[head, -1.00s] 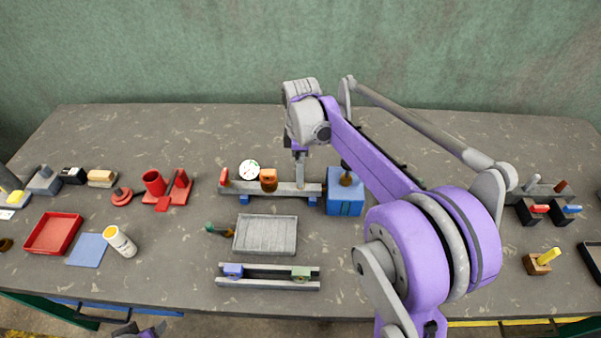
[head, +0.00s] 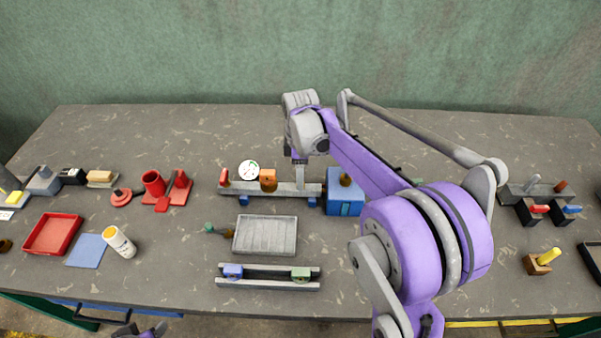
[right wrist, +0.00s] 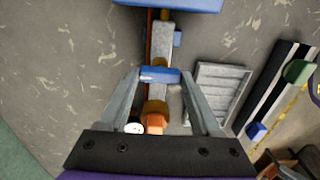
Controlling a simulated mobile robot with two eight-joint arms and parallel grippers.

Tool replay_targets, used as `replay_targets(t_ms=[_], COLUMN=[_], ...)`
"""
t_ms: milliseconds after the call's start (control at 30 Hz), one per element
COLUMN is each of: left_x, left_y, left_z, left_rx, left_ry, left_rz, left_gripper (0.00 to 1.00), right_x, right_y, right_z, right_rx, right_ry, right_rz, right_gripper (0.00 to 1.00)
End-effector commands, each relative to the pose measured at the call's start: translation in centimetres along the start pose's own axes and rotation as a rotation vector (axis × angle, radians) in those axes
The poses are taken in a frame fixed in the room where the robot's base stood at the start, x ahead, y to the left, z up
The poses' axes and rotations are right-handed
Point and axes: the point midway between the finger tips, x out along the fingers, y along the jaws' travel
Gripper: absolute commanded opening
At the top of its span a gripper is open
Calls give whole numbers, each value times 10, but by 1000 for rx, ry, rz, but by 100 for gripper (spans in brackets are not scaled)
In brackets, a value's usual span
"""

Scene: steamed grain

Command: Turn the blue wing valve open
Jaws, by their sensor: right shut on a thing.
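The blue wing valve (right wrist: 160,75) shows in the right wrist view as a flat blue bar across the grey pipe rail (right wrist: 160,43). My right gripper (right wrist: 161,77) has its fingers at the two ends of the blue bar and is shut on it. In the head view my right gripper (head: 301,177) points down over the right part of the grey rail (head: 283,189) and hides the valve. Part of my left arm's end (head: 150,331) shows at the bottom edge, mostly cut off.
A blue block (head: 345,203) stands at the rail's right end. A white gauge (head: 248,169) and an orange knob (head: 268,176) are at its left part. A grey tray (head: 265,235) lies in front. Red fittings (head: 165,188) stand to the left.

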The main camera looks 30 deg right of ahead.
Motion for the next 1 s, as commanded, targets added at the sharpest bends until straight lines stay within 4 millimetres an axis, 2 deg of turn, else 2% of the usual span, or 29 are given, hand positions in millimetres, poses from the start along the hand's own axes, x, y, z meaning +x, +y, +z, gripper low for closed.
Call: replay_targets(t_ms=[267,467,1000], left_x=[0,2,10], left_y=[0,0,0], left_z=[0,3,11], left_rx=[0,0,0], left_ry=[0,-2,-10], left_rz=[0,0,0], left_gripper=[50,50,50], right_x=[0,0,0], right_y=[0,0,0], right_z=[0,0,0], right_rx=[20,100,575], right_ry=[0,0,-1], right_rz=[0,0,0], right_gripper=[9,9,9])
